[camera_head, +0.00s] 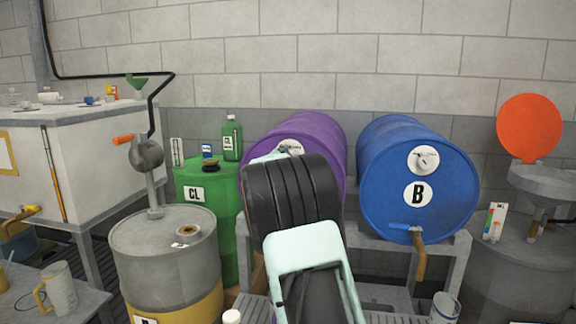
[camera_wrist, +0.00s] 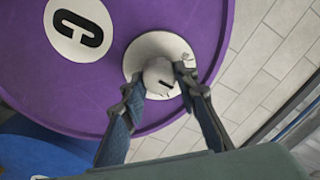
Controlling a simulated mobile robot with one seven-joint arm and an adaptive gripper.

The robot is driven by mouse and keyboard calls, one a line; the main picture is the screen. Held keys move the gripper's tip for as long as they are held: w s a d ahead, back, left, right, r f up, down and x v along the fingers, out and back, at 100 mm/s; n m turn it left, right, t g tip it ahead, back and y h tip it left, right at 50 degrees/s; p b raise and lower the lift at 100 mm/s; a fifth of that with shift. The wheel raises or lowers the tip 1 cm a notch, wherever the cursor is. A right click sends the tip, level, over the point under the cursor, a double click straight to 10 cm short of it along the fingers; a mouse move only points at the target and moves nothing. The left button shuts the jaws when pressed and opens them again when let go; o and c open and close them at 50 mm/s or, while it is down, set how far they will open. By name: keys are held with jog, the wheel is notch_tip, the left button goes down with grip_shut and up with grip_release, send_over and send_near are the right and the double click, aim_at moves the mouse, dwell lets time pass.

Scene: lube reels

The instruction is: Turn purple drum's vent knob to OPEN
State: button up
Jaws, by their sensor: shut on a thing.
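The purple drum (camera_head: 322,130) lies on its side on a grey rack, left of the blue drum. Most of its front is hidden behind my arm in the head view. In the wrist view its purple face (camera_wrist: 105,95) carries a white "C" label (camera_wrist: 62,38) and a round white vent dial (camera_wrist: 148,46). The pale vent knob (camera_wrist: 160,76) sits at the dial's centre and has a short dark mark. My gripper (camera_wrist: 159,84) is shut on this knob, one finger on each side. The dial's lettering is too small or covered to read.
The blue drum (camera_head: 400,175) with label "B", a similar dial and a tap stands close on the right. A green drum (camera_head: 210,185) and a grey drum with a pump (camera_head: 150,245) stand on the left. A block wall is behind.

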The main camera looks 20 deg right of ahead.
jog(key=shift+f+m+b, duration=0.2)
jog(key=shift+m+b, duration=2.55)
jog(key=shift+m, duration=1.45)
jog(key=shift+o, duration=0.2)
jog(key=o, duration=1.1)
jog(key=shift+s, duration=0.1)
jog(key=v, duration=1.2)
jog(key=shift+r, duration=0.15)
